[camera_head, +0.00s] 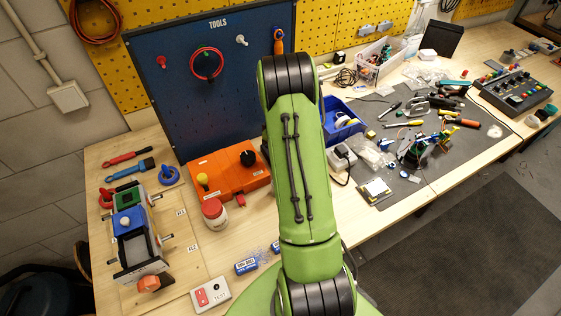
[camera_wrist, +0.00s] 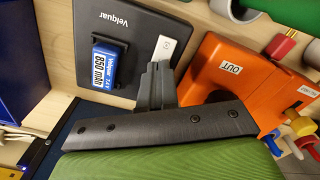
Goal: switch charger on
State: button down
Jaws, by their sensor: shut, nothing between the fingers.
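The charger (camera_wrist: 88,28) is a dark grey panel marked Velquar in the wrist view, at upper left. A blue battery (camera_wrist: 103,67) marked 850 mAh sits in a black holder on it. A white strip with a small dark mark, perhaps the charger's switch (camera_wrist: 164,47), lies at its right side. My gripper (camera_wrist: 157,68) is shut and empty, with its tips just below and over the lower end of that white strip. I cannot tell whether they touch it. In the head view my green arm hides the gripper, and I cannot make out the charger there.
An orange box (camera_wrist: 210,68) labelled OUT stands close to the right of my fingers; it also shows in the head view (camera_head: 222,179). A red-lidded jar (camera_head: 214,214) stands in front of it. A blue bin (camera_head: 343,122) is right of my arm.

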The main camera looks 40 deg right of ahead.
jog(key=shift+f+b, duration=0.6)
jog(key=shift+f, duration=0.15)
jog(key=shift+s+r, duration=0.1)
jog(key=shift+r+p, duration=2.4)
jog(key=shift+r, duration=1.15)
jog(key=shift+f, duration=0.1)
